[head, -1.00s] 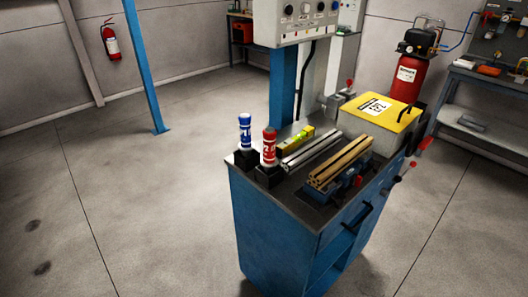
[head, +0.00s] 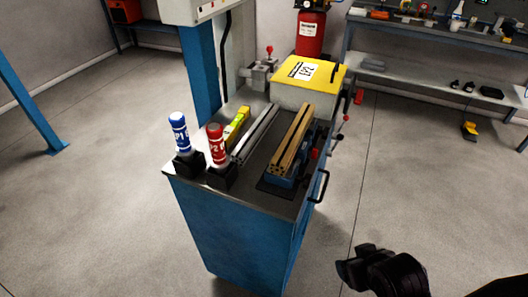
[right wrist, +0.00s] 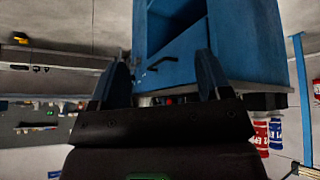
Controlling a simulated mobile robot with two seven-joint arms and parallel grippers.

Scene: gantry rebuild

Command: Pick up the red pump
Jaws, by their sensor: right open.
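The red pump (head: 217,146), a red cylinder with a white label, stands on a black base at the near left of the cart top (head: 250,195). The similar blue pump (head: 179,133) stands just left of it. My right gripper (head: 352,268) is low at the right in the head view, well apart from the cart and the pump. In the right wrist view its jaws (right wrist: 162,65) are spread and empty, with the blue cabinet behind them. The red pump (right wrist: 261,138) also shows there at the right. My left gripper is out of view.
A yellow level (head: 236,126), metal bars (head: 255,134) and brown bars (head: 292,138) lie right of the pumps. A yellow-lidded box (head: 305,95) is behind. A black handle (head: 319,187) sticks out at the cart's right side. The floor in front is clear.

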